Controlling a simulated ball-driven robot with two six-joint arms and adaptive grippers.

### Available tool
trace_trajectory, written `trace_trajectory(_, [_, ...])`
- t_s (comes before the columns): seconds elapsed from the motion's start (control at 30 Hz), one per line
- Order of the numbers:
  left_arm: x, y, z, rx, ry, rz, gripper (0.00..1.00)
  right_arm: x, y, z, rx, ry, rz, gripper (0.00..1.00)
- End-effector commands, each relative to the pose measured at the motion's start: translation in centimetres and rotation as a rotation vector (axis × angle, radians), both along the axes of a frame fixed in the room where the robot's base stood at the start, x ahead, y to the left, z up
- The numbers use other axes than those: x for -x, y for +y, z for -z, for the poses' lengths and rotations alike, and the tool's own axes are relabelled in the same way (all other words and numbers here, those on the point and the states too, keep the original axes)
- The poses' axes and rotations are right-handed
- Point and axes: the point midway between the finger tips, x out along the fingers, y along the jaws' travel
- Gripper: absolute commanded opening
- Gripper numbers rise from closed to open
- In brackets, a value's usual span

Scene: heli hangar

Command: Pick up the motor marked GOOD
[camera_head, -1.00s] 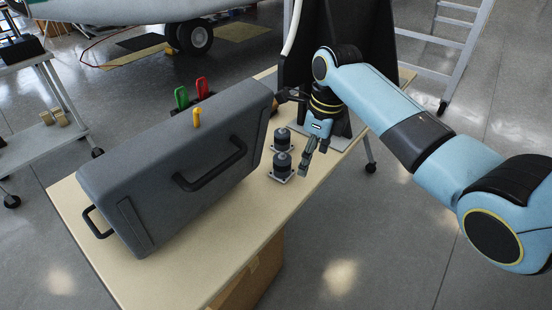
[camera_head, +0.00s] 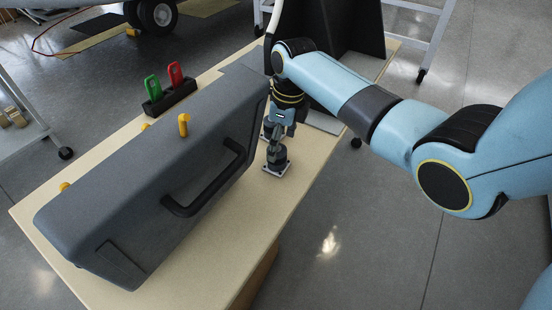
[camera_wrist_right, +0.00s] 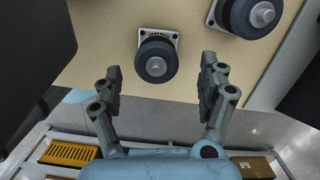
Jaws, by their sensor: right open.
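Two dark round motors on square light base plates stand upright on the table. In the head view the nearer motor (camera_head: 278,164) shows below my right gripper (camera_head: 273,148); the other is mostly hidden behind the gripper. In the right wrist view one motor (camera_wrist_right: 156,60) lies between and slightly beyond the fingertips of my open right gripper (camera_wrist_right: 160,70), with nothing held. The second motor (camera_wrist_right: 252,14) is at the upper right, outside the fingers. No GOOD mark is readable on either motor. My left gripper is out of view.
A large grey case (camera_head: 150,185) with a black handle fills the table's (camera_head: 240,245) left side, close to the motors. Green (camera_head: 152,86) and red (camera_head: 175,73) tags stand in a black holder behind it. A black stand (camera_head: 345,30) rises beyond the gripper. The table's near right area is clear.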

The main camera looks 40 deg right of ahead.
Motion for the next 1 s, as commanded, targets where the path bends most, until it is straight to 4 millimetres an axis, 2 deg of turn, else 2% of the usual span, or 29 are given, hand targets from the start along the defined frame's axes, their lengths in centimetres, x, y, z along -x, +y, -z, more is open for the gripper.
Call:
trace_trajectory(0.1, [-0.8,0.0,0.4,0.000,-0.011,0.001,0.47,0.0,0.5,2.1,-0.002,0.005,0.001,0.76])
trace_trajectory(0.23, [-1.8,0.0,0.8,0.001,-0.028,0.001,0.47,-0.2,0.6,3.9,0.001,0.003,0.000,0.76])
trace_trajectory(0.37, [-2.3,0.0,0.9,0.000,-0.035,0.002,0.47,-0.3,0.7,4.5,0.000,0.002,-0.001,0.76])
trace_trajectory(0.57, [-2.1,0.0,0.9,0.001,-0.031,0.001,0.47,-0.3,0.6,4.5,0.001,0.001,-0.001,0.75])
trace_trajectory(1.0, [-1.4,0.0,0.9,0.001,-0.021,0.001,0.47,-0.3,0.6,4.5,0.000,0.002,-0.001,0.17])
